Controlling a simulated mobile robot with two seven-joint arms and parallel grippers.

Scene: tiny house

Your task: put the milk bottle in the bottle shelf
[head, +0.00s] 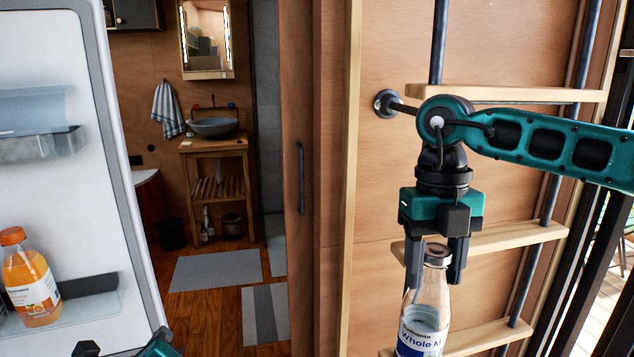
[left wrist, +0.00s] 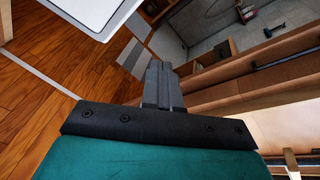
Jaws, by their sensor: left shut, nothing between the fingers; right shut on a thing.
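The milk bottle (head: 421,333) is clear with a dark cap and a "Whole M" label. It hangs upright, slightly tilted, at the lower right of the head view, its bottom cut off by the frame. My right gripper (head: 435,272) points down and is shut on its neck. The open white fridge door (head: 75,190) is at the left. Its lower bottle shelf (head: 92,298) holds an orange juice bottle (head: 30,280) at the left, with room right of it. My left gripper (left wrist: 160,85) is shut and empty in the left wrist view.
A wooden ladder (head: 500,238) with dark rails stands against the wall behind the milk bottle. An upper door shelf (head: 40,146) is empty where visible. Between door and wall, a doorway shows a bathroom with a basin (head: 212,127) and a grey mat (head: 215,271).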

